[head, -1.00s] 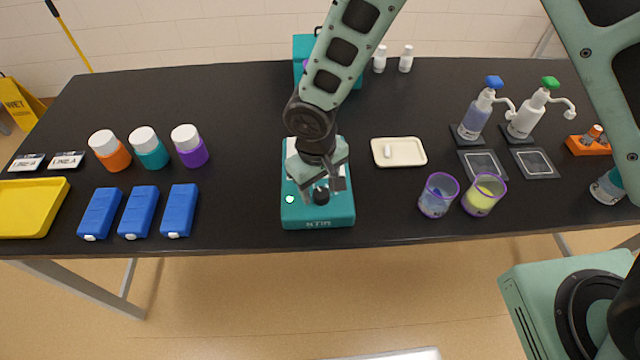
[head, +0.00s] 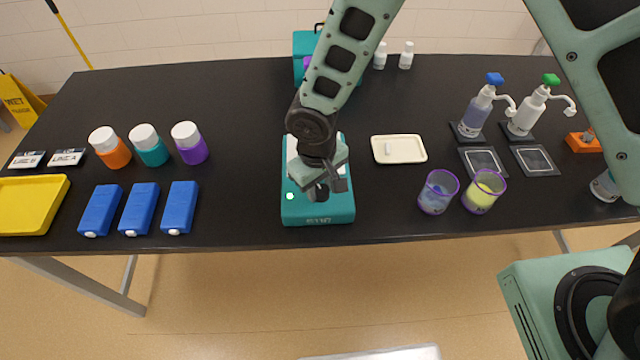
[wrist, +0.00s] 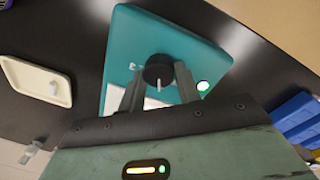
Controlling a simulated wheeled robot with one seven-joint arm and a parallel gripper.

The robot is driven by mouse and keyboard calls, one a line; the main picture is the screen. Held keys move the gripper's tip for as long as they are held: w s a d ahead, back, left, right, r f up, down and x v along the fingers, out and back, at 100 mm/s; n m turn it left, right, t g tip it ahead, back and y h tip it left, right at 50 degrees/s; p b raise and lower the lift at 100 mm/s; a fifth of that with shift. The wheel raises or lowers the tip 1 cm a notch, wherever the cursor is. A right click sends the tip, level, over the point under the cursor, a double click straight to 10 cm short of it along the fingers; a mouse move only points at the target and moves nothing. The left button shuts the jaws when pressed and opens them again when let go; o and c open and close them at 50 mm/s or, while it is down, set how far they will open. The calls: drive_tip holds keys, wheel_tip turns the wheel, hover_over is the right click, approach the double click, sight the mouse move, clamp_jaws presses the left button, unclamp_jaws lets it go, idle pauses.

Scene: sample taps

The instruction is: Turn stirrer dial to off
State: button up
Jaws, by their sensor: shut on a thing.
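The teal stirrer (head: 330,212) stands near the front edge of the table, with a lit green light (head: 290,196) on its front left. It also shows in the wrist view (wrist: 200,52). Its black dial (wrist: 158,68) has a pale pointer line and sits between my fingers. My gripper (wrist: 155,85) is shut on the dial, one finger on each side. In the head view my gripper (head: 322,190) is over the stirrer's front and hides most of the dial. The green light (wrist: 203,86) is lit in the wrist view too.
Several blue boxes (head: 139,211) lie to the left, with three capped jars (head: 149,146) behind them. A cream tray (head: 420,150) with a white bar is to the right. Two purple-rimmed cups (head: 438,193) stand near the front right edge.

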sight(320, 194)
drive_tip(key=n+b, duration=0.1)
drive_tip(key=n, duration=0.3)
drive_tip(key=shift+s+n+b, duration=0.1)
drive_tip(key=shift+n+b, duration=0.35)
drive_tip(key=shift+n, duration=1.85)
drive_tip(key=o, duration=1)
drive_tip(key=r, duration=0.5)
drive_tip(key=r+b, duration=0.1)
drive_tip(key=r, duration=0.5)
drive_tip(key=s+r, duration=0.1)
drive_tip(key=r, duration=0.5)
drive_tip(key=shift+a+r+b, duration=0.1)
drive_tip(key=shift+r+b, duration=0.1)
drive_tip(key=shift+b, duration=0.1)
